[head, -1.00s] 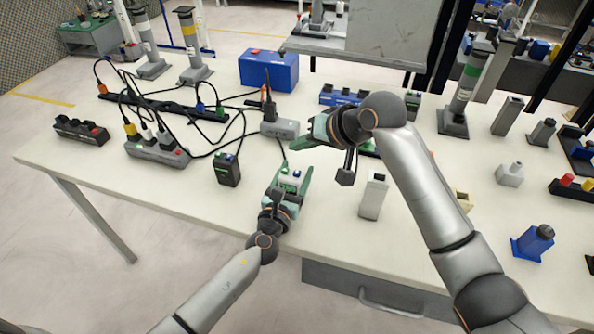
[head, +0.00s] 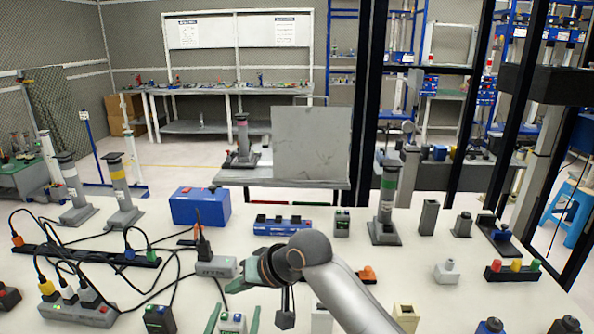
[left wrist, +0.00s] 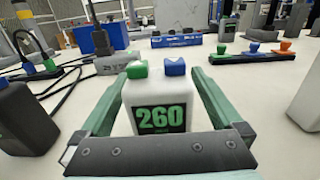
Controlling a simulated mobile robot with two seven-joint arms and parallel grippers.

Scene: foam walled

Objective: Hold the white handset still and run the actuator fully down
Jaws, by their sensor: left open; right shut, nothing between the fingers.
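The white handset (left wrist: 160,92) stands upright in the left wrist view, with a green and a blue button on top and a "260" display. My left gripper (left wrist: 163,84) is open, one finger on each side of it. In the head view the handset (head: 232,323) is cut by the bottom edge. My right gripper (head: 238,283) is shut and empty, above the table by a grey socket box. Grey actuator columns stand on the table: one with a green band (head: 388,190), one with a yellow band (head: 119,185), one with a pale band (head: 71,185). Which one belongs to the handset is unclear.
Cables tangle around a power strip (head: 75,314) at left. A blue box (head: 201,207) and a blue battery rack (head: 281,225) stand behind my right gripper. A dark handset (head: 159,319) stands at lower left. A red-banded column (head: 242,139) stands on a farther table.

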